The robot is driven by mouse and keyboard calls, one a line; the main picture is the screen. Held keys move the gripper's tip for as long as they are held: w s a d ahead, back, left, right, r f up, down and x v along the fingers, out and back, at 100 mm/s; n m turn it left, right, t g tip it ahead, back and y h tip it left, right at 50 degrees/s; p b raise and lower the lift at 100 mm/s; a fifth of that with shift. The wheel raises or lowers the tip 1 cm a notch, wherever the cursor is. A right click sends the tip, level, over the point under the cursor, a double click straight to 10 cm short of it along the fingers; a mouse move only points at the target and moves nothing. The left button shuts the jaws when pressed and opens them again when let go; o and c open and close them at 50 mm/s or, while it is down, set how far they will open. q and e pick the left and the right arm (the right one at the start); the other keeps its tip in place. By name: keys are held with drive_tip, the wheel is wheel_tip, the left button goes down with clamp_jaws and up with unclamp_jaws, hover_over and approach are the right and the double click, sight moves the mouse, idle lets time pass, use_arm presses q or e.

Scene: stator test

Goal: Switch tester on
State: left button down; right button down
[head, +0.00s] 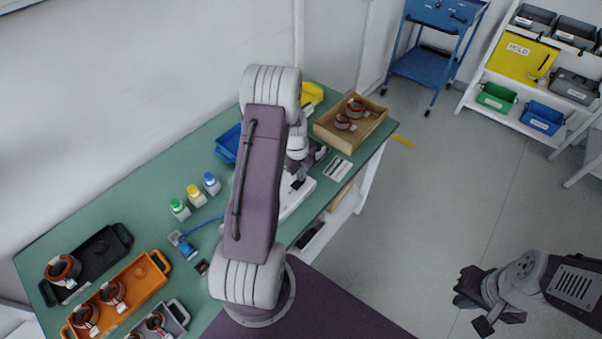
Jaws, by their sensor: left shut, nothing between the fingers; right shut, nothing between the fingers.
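A white device (297,198), which looks like the tester, stands on the green bench, mostly hidden behind my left arm. Its switch cannot be made out. My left gripper (303,172) is shut and empty, pointing down at or just above the white device; whether it touches is hidden. My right gripper (478,302) is shut and empty, over the floor at the lower right, well away from the bench.
On the green bench (140,210) are black (119,238), orange (160,262) and grey (180,312) trays with copper stators, several small bottles (195,195), a blue bin (228,143) and a wooden box (370,122) with stators. A blue cart (425,65) and shelf rack stand behind; the floor between is clear.

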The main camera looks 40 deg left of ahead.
use_arm(q)
drive_tip(key=shift+w+f+b, duration=0.1)
drive_tip(key=shift+f+b, duration=0.45)
drive_tip(key=shift+b, duration=0.2)
drive_tip(key=shift+d+r+p, duration=0.1)
drive_tip(key=shift+r+p, duration=0.25)
drive_tip(key=shift+s, duration=0.45)
drive_tip(key=shift+s+r, duration=0.2)
drive_tip(key=shift+s, duration=0.2)
